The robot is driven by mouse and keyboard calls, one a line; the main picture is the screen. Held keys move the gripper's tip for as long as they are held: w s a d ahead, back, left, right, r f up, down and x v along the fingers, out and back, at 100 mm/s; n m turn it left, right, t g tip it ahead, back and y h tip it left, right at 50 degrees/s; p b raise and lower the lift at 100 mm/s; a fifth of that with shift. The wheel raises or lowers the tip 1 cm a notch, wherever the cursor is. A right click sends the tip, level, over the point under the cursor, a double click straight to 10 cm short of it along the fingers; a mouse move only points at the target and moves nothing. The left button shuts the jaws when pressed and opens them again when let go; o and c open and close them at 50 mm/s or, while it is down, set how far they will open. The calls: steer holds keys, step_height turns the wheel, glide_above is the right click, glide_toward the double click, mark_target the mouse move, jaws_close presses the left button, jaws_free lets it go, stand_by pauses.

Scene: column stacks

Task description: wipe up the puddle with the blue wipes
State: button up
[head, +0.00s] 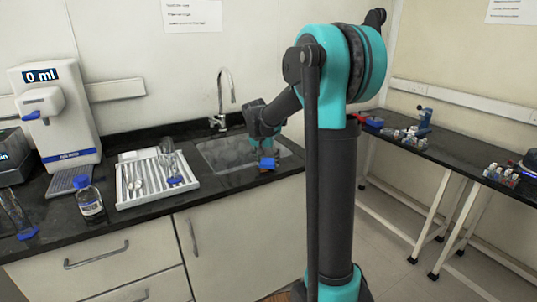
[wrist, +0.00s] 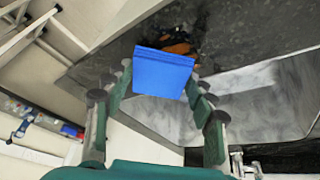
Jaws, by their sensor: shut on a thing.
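My gripper (head: 264,152) is over the counter at the right front corner of the sink. It is shut on the blue wipes (head: 267,163), a small blue block at its fingertips. In the wrist view the blue wipes (wrist: 162,74) sit between the two fingers, with their flat face towards the camera. An orange-brown and dark patch (wrist: 183,46), which looks like the puddle, shows on the dark counter just beyond the wipes and is partly hidden by them. I cannot tell whether the wipes touch it. In the head view the puddle cannot be made out.
The sink (head: 215,152) with a tall tap (head: 222,100) lies beside my gripper. A white drying rack (head: 140,190) with glassware, a blue-capped bottle (head: 90,204) and a water dispenser (head: 57,115) stand to the left. A side bench (head: 455,152) with small items is at the right.

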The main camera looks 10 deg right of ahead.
mark_target(261, 165)
steer(key=shift+f, duration=0.7)
steer(key=shift+a+r, duration=0.15)
steer(key=shift+s+a+f, duration=0.15)
steer(key=shift+a, duration=0.25)
steer(key=shift+s+a+f, duration=0.1)
steer(key=shift+s+a, duration=0.05)
steer(key=shift+a, duration=0.25)
steer(key=shift+s+a+r, duration=0.15)
steer(key=shift+a, duration=0.15)
steer(key=shift+s+a, duration=0.1)
steer(key=shift+a, duration=0.25)
steer(key=shift+s+a, duration=0.1)
steer(key=shift+a, duration=0.2)
steer(key=shift+s+a, duration=0.1)
steer(key=shift+a, duration=0.05)
steer(key=shift+w+d, duration=0.25)
steer(key=shift+d, duration=0.45)
steer(key=shift+w+d, duration=0.15)
steer(key=shift+d, duration=0.15)
steer(key=shift+w+d, duration=0.2)
steer(key=shift+d, duration=0.35)
steer(key=shift+w+d, duration=0.2)
steer(key=shift+d, duration=0.3)
step_height(261, 165, up, 2)
step_height(261, 165, up, 2)
steer(key=shift+d+r, duration=0.1)
steer(key=shift+r, duration=1.75)
